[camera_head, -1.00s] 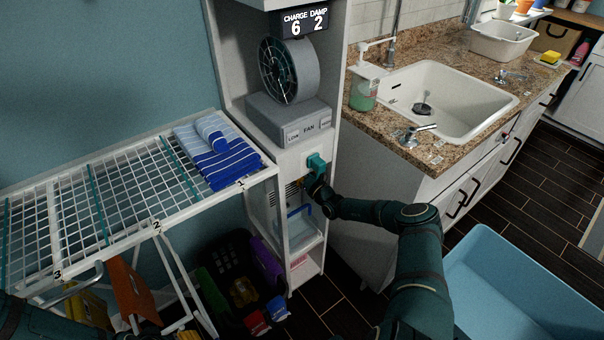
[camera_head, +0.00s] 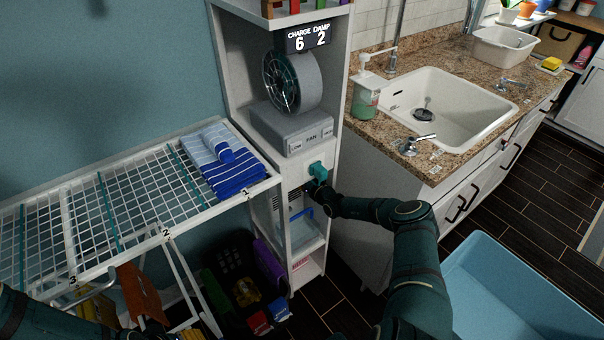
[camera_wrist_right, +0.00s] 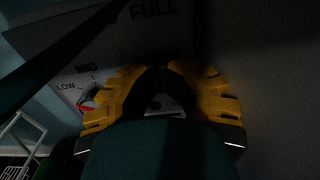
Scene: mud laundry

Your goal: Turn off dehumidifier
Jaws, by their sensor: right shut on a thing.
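The dehumidifier (camera_head: 283,200) is in the lower part of the white shelf tower, below the fan; its vents and a blue-handled tank show in the head view. My right gripper (camera_head: 310,186) is at its upper front, right of the vents. In the right wrist view, the yellow fingers of the right gripper (camera_wrist_right: 168,100) are closed around a small dark part on the front; its shape is mostly hidden. A pale panel (camera_wrist_right: 85,82) marked LOW, MID and FULL, with a red mark, shows left of and above the fingers. My left gripper is out of view.
The grey fan (camera_head: 290,85) on its base stands above, under a CHARGE 6, DAMP 2 display (camera_head: 308,38). A white drying rack (camera_head: 120,215) with folded striped towels (camera_head: 225,165) is left. A dark crate (camera_head: 235,265) is below. The sink counter (camera_head: 440,165) and blue tub (camera_head: 510,290) are right.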

